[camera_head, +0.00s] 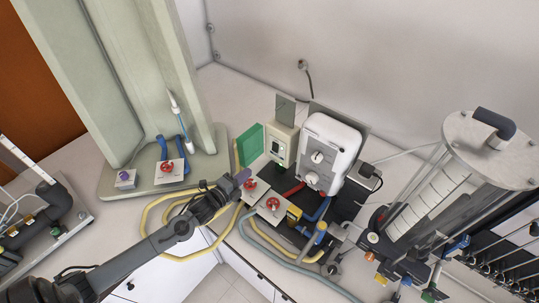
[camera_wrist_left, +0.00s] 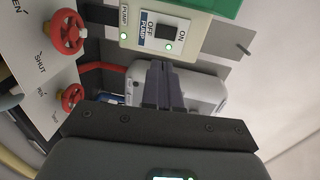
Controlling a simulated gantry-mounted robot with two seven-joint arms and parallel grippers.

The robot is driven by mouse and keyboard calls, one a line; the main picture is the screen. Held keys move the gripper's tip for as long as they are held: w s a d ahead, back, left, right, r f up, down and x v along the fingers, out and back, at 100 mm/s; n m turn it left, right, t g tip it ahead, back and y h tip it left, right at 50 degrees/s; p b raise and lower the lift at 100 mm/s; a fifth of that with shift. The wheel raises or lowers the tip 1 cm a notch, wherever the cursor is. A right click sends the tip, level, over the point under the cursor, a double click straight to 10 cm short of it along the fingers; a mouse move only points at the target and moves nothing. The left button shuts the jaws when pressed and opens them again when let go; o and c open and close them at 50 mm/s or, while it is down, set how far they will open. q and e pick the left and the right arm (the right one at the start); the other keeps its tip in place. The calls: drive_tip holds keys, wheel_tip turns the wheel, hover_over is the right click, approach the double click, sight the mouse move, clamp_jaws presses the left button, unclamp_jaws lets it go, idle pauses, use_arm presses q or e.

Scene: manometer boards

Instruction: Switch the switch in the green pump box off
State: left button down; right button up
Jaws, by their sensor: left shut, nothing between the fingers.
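The pump box is a cream box (camera_head: 281,146) with a green panel (camera_head: 250,144) at its left side. It also shows at the top of the left wrist view (camera_wrist_left: 205,38). Its dark switch (camera_wrist_left: 172,27) sits on a plate marked OFF and ON, with small green lights lit nearby. I cannot tell which way the switch is set. My left gripper (camera_head: 241,177) is just in front of the box, to its lower left in the head view. Its fingers (camera_wrist_left: 163,68) are shut and empty, pointing close to the box's edge, with no clear contact. My right gripper is not in view.
A white pump unit (camera_head: 330,150) stands right of the box. Red valve knobs (camera_head: 273,203) and yellow hoses (camera_head: 160,215) lie near my left gripper. A large clear cylinder (camera_head: 440,190) stands at the right. A tall pale frame (camera_head: 130,80) stands at the left.

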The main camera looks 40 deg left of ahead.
use_arm(q)
drive_tip(key=p, duration=0.2)
approach(275, 150)
drive_tip(key=w, duration=0.5)
drive_tip(key=shift+f, duration=0.3)
drive_tip(key=shift+w+f, duration=0.15)
drive_tip(key=shift+w, duration=0.7)
drive_tip(key=shift+w+a+f+t+b, duration=0.1)
drive_tip(key=shift+f+t+b, duration=0.15)
drive_tip(key=shift+b, duration=0.85)
drive_tip(key=shift+w+r, duration=0.1)
